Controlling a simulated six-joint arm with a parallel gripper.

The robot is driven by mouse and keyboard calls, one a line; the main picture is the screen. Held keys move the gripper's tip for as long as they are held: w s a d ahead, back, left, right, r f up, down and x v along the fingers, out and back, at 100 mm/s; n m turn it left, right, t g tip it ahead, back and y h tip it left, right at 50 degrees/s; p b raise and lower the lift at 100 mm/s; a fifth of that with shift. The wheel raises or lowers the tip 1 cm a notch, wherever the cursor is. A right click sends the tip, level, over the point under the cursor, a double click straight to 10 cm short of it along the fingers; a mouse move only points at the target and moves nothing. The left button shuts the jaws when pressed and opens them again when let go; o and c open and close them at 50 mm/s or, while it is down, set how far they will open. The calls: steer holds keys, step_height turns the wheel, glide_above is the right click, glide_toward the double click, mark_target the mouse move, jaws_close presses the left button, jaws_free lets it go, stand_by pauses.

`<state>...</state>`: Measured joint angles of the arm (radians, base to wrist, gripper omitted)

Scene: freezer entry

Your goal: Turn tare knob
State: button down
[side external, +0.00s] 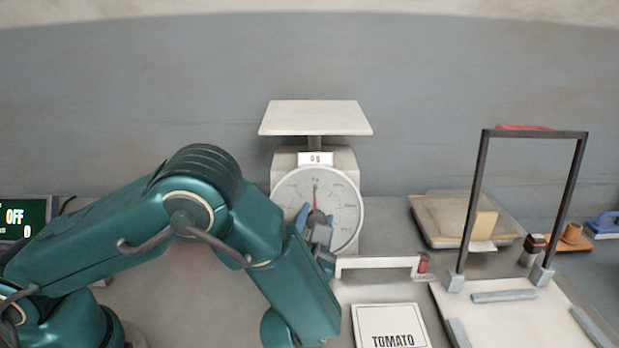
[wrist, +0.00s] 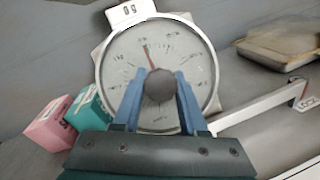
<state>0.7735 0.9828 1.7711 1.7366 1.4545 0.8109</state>
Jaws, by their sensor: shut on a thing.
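The scale (side external: 345,160) stands against the back wall with an empty flat pan (side external: 315,118) on top. Its round dial (side external: 338,190) has a red needle pointing almost straight up, and a small label above reads "0 g". The dark round tare knob (wrist: 159,87) sits at the middle of the dial in the wrist view. My gripper (wrist: 158,92) is at the dial face, its two blue fingers shut on the knob from both sides. In the side view my gripper (side external: 316,219) covers part of the knob and the lower dial.
A "TOMATO" card (side external: 390,326) lies in front. A dark frame (side external: 468,200) on a white board and a tray (side external: 425,232) are to the right. Pink (wrist: 50,124) and teal (wrist: 88,110) boxes are left of the scale.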

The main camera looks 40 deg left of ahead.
steer(key=shift+c, duration=2.2)
jaws_free()
steer(key=shift+v, duration=2.6)
